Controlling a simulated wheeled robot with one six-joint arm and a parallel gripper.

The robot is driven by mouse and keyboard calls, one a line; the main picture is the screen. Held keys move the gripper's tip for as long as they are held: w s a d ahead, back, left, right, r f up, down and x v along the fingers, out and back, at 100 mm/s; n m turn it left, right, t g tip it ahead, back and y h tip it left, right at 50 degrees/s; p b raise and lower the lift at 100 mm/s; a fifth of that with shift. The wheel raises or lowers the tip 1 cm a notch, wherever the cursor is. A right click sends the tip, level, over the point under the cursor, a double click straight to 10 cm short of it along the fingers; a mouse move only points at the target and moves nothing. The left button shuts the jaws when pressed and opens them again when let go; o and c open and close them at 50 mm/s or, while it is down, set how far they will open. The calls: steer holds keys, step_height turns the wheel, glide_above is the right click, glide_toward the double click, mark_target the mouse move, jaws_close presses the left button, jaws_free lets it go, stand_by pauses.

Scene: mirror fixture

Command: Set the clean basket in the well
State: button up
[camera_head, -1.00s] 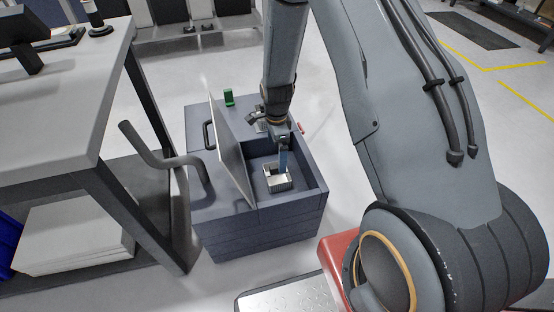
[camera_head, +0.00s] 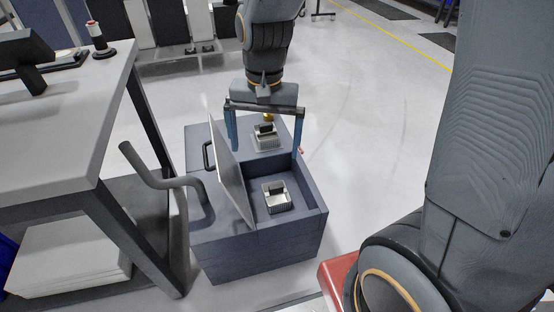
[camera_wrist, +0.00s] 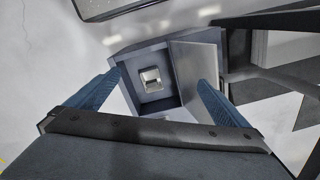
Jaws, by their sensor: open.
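One metal basket (camera_head: 276,204) with a dark upper part sits in the open well (camera_head: 312,196) of the dark blue-grey cabinet. It also shows in the wrist view (camera_wrist: 151,86). A second similar basket (camera_head: 267,145) stands on the cabinet's back deck, between my fingers in the picture. I cannot tell from looks which basket is clean. My gripper (camera_head: 266,150) is open with its two blue fingers wide apart and nothing held. In the wrist view, the fingers (camera_wrist: 160,76) spread on either side of the well. Whether they are level with the rear basket is unclear.
A raised lid panel (camera_head: 230,172) stands along the well's left side, and shows in the wrist view (camera_wrist: 196,72). A bent grey bar (camera_head: 150,160) and a workbench (camera_head: 85,95) are at the left. Floor to the right of the cabinet is clear.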

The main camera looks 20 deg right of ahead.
steer(key=s+r+n, duration=0.6)
steer(key=s+n, duration=0.1)
steer(key=s, duration=0.5)
steer(key=shift+s+a, duration=0.3)
steer(key=shift+a, duration=0.05)
steer(key=shift+r, duration=0.1)
steer(key=d+r+m+p, duration=0.2)
steer(key=d+r+p, duration=0.6)
steer(key=p, duration=0.7)
steer(key=shift+d, duration=0.2)
